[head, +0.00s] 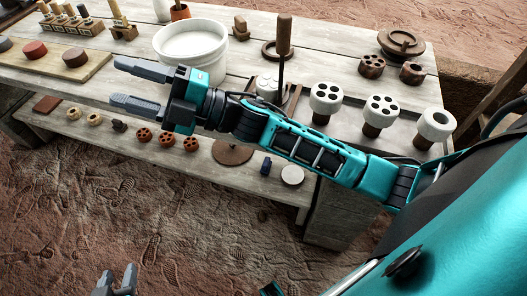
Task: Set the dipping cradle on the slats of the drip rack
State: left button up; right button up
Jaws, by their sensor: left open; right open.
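A brown wooden handle on a thin dark rod, which looks like the dipping cradle (284,36), stands upright on the bench in the head view. Its lower end is near a pale round piece (267,84) and a low brown wooden frame, perhaps the drip rack (294,91). My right arm hides part of this area, so I cannot tell whether the cradle rests on slats. My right gripper (117,81) is open and empty, left of the cradle and over the bench's front edge. My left gripper (118,279) is open and empty, low over the dirt floor.
A white bucket (191,48) stands behind my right gripper. Several pale perforated pieces on brown stands (326,97) are at the right. A lower shelf (215,167) holds small discs and pierced clay pieces. Boards with stamps and clay pads (45,60) fill the left.

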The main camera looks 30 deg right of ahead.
jog(key=d+f+m+t+h, duration=0.5)
jog(key=f+m+h, duration=0.45)
jog(key=m, duration=0.25)
jog(key=s+d+f+m+g+h+p, duration=0.1)
jog(key=s+d+f+m+g+h, duration=0.1)
jog(key=f, duration=0.4)
jog(key=s+d+f+m+g+h+p, duration=0.1)
jog(key=s+d+f+m+g+h, duration=0.1)
jog(key=s+f+m, duration=0.4)
jog(key=s+d+f+m+g+h+p, duration=0.1)
jog(key=s+d+f+m+g+h, duration=0.1)
jog(key=s+d+f+m+h, duration=0.2)
notch_tip(320, 180, down, 3)
jog(key=shift+s+d+r, duration=0.2)
jog(key=shift+s+d, duration=0.75)
